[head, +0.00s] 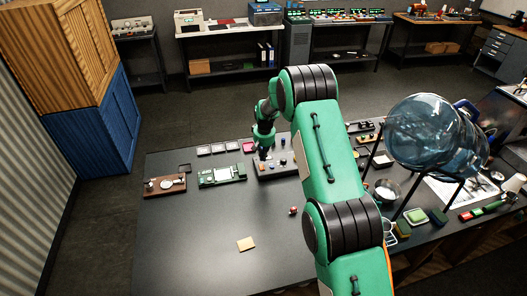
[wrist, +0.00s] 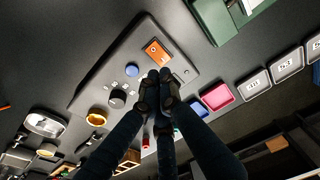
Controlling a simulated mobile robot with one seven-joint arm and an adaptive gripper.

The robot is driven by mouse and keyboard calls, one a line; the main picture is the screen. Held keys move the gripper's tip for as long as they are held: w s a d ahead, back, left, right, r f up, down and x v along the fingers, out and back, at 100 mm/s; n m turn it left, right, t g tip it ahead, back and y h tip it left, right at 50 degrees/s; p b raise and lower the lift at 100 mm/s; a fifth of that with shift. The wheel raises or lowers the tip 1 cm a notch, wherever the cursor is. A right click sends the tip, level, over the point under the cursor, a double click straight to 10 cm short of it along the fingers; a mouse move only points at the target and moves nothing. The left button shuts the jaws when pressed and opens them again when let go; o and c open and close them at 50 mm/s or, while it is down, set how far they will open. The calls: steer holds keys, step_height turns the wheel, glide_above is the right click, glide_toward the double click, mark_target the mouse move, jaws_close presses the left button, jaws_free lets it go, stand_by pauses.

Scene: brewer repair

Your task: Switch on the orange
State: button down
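The orange switch (wrist: 157,51) is a small orange rectangle on a grey control panel (wrist: 102,75) in the wrist view. The same panel shows in the head view (head: 285,173), below my gripper (head: 263,153). In the wrist view my gripper (wrist: 156,78) has its dark fingers drawn together, with nothing seen between them. The fingertips appear just beside the orange switch; I cannot tell whether they touch the panel. Whether the switch is on or off cannot be read. A blue knob (wrist: 132,70) and a black knob (wrist: 117,98) sit near it on the panel.
A green circuit board (head: 222,175) lies left of the panel, with a red tray (head: 249,147) and several grey labelled trays behind. A large water bottle (head: 435,135) on a stand is at right. A small red object (head: 293,210) and a tan pad (head: 246,244) lie in front; the front-left table is clear.

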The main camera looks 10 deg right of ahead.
mark_target(264, 167)
steer(key=shift+w+f, duration=0.15)
steer(key=shift+f, duration=0.7)
steer(key=shift+w+f, duration=0.1)
steer(key=shift+f, duration=0.75)
steer(key=shift+w+f+b, duration=0.1)
steer(key=shift+f+b, duration=0.3)
steer(key=shift+b, duration=0.05)
steer(key=shift+s, duration=0.25)
steer(key=shift+s+r, duration=0.2)
steer(key=shift+s, duration=0.3)
steer(key=shift+r, duration=0.15)
